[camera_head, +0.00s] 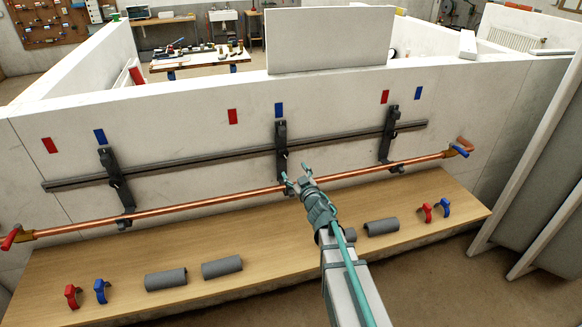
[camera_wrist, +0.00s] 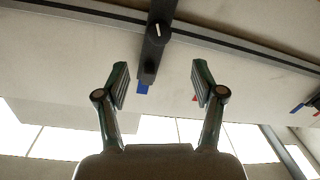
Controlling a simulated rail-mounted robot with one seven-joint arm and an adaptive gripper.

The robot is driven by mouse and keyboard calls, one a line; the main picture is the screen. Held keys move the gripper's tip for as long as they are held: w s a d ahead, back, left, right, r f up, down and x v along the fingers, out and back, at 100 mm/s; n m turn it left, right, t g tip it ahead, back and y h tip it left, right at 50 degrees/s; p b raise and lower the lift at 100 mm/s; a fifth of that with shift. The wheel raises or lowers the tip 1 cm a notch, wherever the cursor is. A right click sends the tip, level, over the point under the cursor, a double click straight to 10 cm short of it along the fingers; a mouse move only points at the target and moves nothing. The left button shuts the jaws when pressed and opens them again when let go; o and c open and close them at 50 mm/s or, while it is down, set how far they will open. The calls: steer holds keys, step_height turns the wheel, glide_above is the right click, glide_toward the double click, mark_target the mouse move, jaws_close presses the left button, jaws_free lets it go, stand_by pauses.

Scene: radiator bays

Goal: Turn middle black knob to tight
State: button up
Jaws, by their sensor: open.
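The middle black knob (camera_head: 283,152) is on the middle black bracket (camera_head: 281,133), which is fixed to the white wall. In the wrist view the round knob (camera_wrist: 157,31) carries a short white mark that runs nearly along the bracket. My gripper (camera_head: 295,174) is in front of the wall, just below the knob in the head view, near the copper pipe. In the wrist view my gripper (camera_wrist: 160,78) is open and empty. Its fingers are apart, with the knob beyond the fingertips towards the picture's top. No contact shows.
A dark rail (camera_head: 205,164) and a copper pipe (camera_head: 180,206) run across the wall, with more brackets left (camera_head: 115,180) and right (camera_head: 389,135). Red and blue tags mark the wall. A wooden bench (camera_head: 120,258) below holds grey pipe sleeves (camera_head: 222,267) and coloured clips (camera_head: 72,296).

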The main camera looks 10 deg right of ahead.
mark_target(284, 155)
steer(key=f+b, duration=0.1)
steer(key=b, duration=0.2)
steer(key=w+a+n+b, duration=0.1)
steer(key=b, duration=0.2)
steer(key=shift+f+t+b, duration=0.3)
steer(key=shift+f+t, duration=0.1)
steer(key=shift+w+a+n+y+b, duration=0.15)
steer(key=shift+a+n+y+b, duration=0.2)
steer(key=shift+n+b, duration=0.6)
steer(key=w+n+b, duration=0.3)
steer(key=n+b, duration=0.1)
steer(key=n, duration=0.5)
steer(key=w+r+n+h+b, duration=0.1)
steer(key=w+n+b, duration=0.3)
steer(key=n, duration=0.6)
steer(key=w+n+h+b, duration=0.1)
steer(key=w+n+b, duration=0.2)
steer(key=n, duration=0.7)
steer(key=shift+w+a+r+b, duration=0.2)
steer(key=shift+w+b, duration=0.2)
steer(key=shift+b, duration=0.15)
